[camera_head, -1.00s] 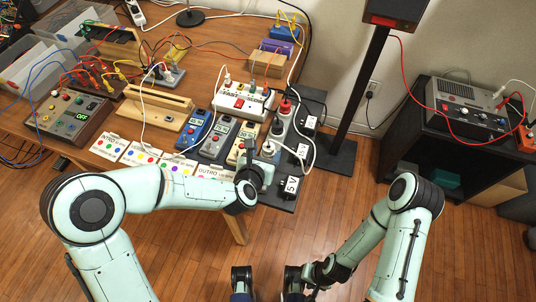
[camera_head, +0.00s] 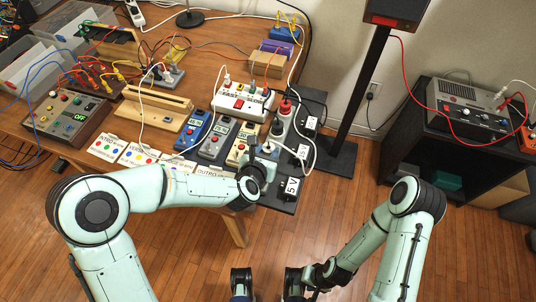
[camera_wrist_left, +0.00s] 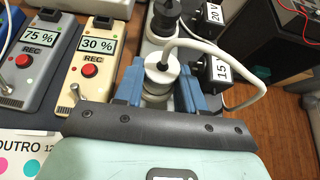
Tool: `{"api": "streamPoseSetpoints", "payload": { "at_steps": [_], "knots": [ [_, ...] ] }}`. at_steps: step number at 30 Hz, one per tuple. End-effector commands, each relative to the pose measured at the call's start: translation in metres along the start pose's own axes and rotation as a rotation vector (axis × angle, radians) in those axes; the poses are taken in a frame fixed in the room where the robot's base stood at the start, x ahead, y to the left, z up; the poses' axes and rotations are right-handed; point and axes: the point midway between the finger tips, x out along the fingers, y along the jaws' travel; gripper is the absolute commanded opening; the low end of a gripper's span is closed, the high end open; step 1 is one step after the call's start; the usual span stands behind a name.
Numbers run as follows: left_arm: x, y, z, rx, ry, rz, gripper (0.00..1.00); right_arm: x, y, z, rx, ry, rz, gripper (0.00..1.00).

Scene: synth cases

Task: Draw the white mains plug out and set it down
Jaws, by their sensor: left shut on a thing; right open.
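The white mains plug (camera_head: 268,148) is at the near end of a grey power strip on the table's right side; its white cable loops to the right. In the left wrist view the plug (camera_wrist_left: 160,67) stands between the two blue fingers of my left gripper (camera_wrist_left: 160,85), which is shut on it. The same gripper (camera_head: 264,160) shows in the head view at the strip's near end. I cannot tell whether the plug's pins are still in a socket. My right gripper (camera_head: 312,290), low in the head view, is open and away from the table.
A black plug (camera_head: 277,128) and a red plug (camera_head: 285,106) stand farther along the strip. Black adapters with voltage labels (camera_head: 291,187) line its right side. Recorder boxes (camera_head: 215,142) stand close on the left. A black stand post (camera_head: 362,80) rises at the right.

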Motion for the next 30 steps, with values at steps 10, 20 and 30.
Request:
{"api": "streamPoseSetpoints", "payload": {
  "at_steps": [10,20,30],
  "knots": [
    [-0.006,0.0,0.011,0.0,-0.004,0.0,0.05,-0.005,-0.002,0.0,0.0,0.001,0.0,0.43],
    [-0.011,0.0,0.019,0.001,-0.004,0.0,0.05,-0.01,-0.003,0.0,-0.001,0.003,-0.001,0.43],
    [-0.016,0.0,0.028,0.001,-0.003,0.001,0.05,-0.015,-0.005,0.0,-0.001,0.004,-0.001,0.43]
  ]
}}
